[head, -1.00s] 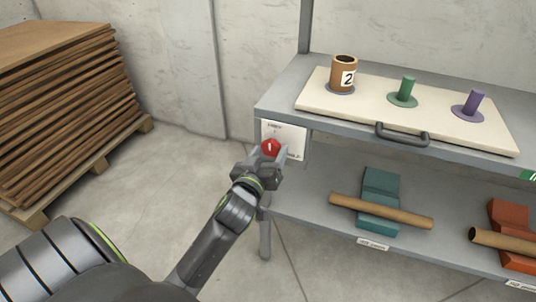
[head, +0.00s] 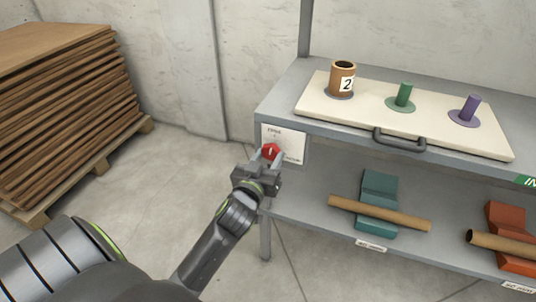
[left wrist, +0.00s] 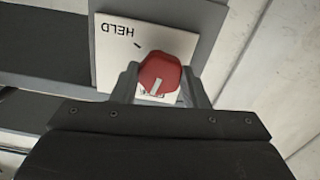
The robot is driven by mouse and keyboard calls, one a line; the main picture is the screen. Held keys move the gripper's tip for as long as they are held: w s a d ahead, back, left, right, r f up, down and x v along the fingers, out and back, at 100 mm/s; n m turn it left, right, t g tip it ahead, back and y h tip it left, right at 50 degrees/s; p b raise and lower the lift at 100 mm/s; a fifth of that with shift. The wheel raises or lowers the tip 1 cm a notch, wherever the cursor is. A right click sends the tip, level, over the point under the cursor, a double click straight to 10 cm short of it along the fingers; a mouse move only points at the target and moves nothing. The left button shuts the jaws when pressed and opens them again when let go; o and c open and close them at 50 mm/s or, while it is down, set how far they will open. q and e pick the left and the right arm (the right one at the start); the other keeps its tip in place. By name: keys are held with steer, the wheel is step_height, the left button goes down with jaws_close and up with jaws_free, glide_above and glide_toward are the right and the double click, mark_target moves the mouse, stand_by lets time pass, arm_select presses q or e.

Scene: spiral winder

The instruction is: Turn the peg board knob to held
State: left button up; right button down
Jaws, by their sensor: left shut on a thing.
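The red knob (head: 270,151) sits on a white label plate (head: 296,146) at the left end of the shelf unit. In the left wrist view the knob (left wrist: 158,74) has a white mark pointing down, towards a word half hidden behind it. The word HELD is upside down on the plate (left wrist: 108,62), up and left of the knob. My left gripper (head: 268,160) is shut on the knob, with one finger on each side in the left wrist view (left wrist: 160,88). The peg board (head: 350,106) lies on the top shelf with a handle (head: 400,140) at its front.
A brown tube marked 2 (head: 342,78) stands on the board, beside a green peg (head: 403,95) and a purple peg (head: 468,109). Brown tubes (head: 380,213) rest on teal and orange supports below. A stack of brown sheets (head: 65,110) stands at left; the floor between is clear.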

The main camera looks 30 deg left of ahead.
arm_select(q)
steer(key=m+p, duration=0.2)
steer(key=shift+r+m, duration=0.15)
steer(key=shift+m, duration=0.25)
steer(key=m+p, duration=0.2)
steer(key=m, duration=0.1)
steer(key=shift+m, duration=0.3)
steer(key=m+p, duration=0.3)
steer(key=m, duration=0.4)
steer(key=shift+s+a, duration=0.1)
steer(key=shift+a, duration=0.05)
steer(key=m+p, duration=0.1)
steer(key=m, duration=0.3)
steer(key=shift+m, duration=0.4)
steer(key=shift+m+p, duration=0.75)
steer(key=shift+m, duration=1.05)
arm_select(e)
steer(key=s+d+f+g+h, duration=0.1)
steer(key=s+f, duration=0.3)
steer(key=f, duration=0.4)
steer(key=s+d+f+g, duration=0.1)
steer(key=s+d+f, duration=0.3)
steer(key=f, duration=0.5)
steer(key=shift+s+n+h, duration=0.2)
steer(key=shift+n+h, duration=0.1)
steer(key=shift+h, duration=0.1)
steer(key=shift+f, duration=0.1)
arm_select(q)
steer(key=o, duration=1)
steer(key=shift+c, duration=0.2)
